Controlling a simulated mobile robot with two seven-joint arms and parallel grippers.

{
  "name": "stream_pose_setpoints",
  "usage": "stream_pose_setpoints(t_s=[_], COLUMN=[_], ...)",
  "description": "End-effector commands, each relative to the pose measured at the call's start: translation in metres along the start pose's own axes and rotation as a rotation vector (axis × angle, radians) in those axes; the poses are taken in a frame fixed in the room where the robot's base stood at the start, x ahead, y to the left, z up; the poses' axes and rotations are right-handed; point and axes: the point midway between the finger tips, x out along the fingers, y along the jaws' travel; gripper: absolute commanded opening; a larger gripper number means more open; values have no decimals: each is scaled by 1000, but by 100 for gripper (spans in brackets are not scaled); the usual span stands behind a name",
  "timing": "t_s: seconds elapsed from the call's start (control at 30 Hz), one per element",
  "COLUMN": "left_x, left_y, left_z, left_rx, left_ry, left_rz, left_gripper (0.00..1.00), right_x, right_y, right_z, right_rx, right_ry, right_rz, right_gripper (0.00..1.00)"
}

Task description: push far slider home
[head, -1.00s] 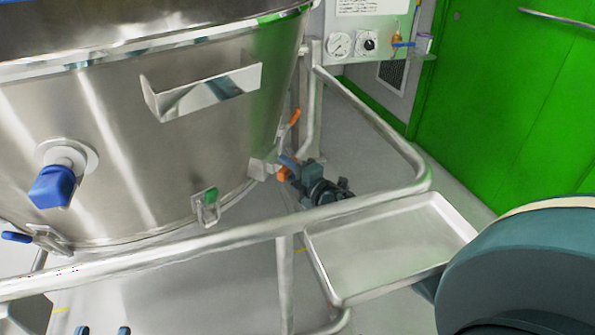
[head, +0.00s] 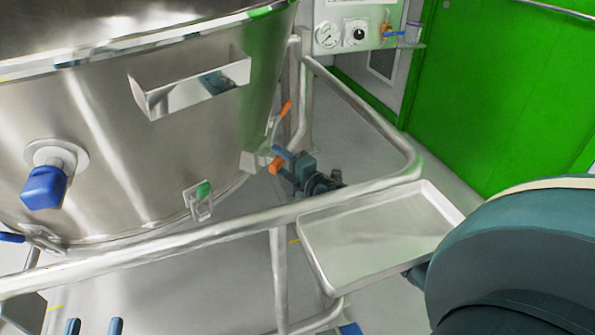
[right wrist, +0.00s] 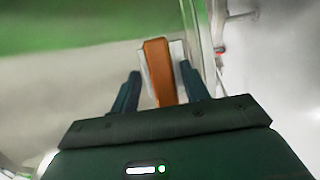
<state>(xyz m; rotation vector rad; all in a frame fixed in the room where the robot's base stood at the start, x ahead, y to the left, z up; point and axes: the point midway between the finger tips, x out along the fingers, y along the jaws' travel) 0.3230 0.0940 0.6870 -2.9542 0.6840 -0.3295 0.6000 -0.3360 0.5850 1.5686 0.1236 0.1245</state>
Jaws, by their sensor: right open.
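An orange tab (head: 275,165) shows low at the right edge of the big steel vessel (head: 110,130). I cannot tell for certain whether it is the far slider. My right gripper (head: 283,157) is at this tab. In the right wrist view an orange tab (right wrist: 158,70) on a pale plate lies between the two spread fingers of my right gripper (right wrist: 160,75); contact cannot be told. A second orange handle (head: 285,109) slants up just above. My left gripper (head: 94,327) shows only its two blue fingertips, spread apart at the bottom left edge.
A steel rail (head: 180,245) crosses in front of the vessel and bends round at the right. An empty steel tray (head: 385,235) sits outside it. A gauge panel (head: 355,20) stands behind.

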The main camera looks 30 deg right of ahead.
Motion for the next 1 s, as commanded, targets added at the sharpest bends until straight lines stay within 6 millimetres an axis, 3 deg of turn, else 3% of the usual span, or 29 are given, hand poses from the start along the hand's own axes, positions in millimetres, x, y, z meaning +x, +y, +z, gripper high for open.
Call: stream_pose_setpoints(t_s=[0.5, 0.7, 1.0], left_x=[-4, -6, -6], left_y=[-4, -2, -2], left_z=[2, 4, 6], left_rx=[57, 61, 61], left_ry=[-40, -51, -54], left_rz=[-9, -11, -12], left_gripper=[36, 36, 36], right_x=[-102, -118, -120], right_y=[2, 2, 2], right_z=[-1, -1, 0], right_rx=[2, 1, 0], right_ry=[0, 1, 2], right_rz=[0, 2, 3], right_gripper=[45, 45, 45])
